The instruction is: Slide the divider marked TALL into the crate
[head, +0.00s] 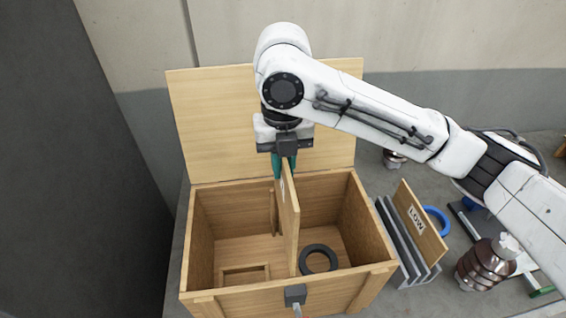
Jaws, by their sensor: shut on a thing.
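A wooden divider (291,225) stands upright inside the open wooden crate (228,302), between its left and right halves. Its top far corner rises above the crate's rim. Part of a white label shows near that corner, but I cannot read it. My gripper (284,167), with green fingertips, is shut on the divider's top edge near the back of the crate. The bottom edge is seen too steeply to tell whether it touches the floor.
A black ring (318,259) lies in the crate's right half; a small wooden frame (244,274) lies in the left. The lid (220,125) stands open behind. At right are a divider marked LOW (420,222) in a grey rack (392,232), a blue ring (437,217) and a brown insulator (482,264).

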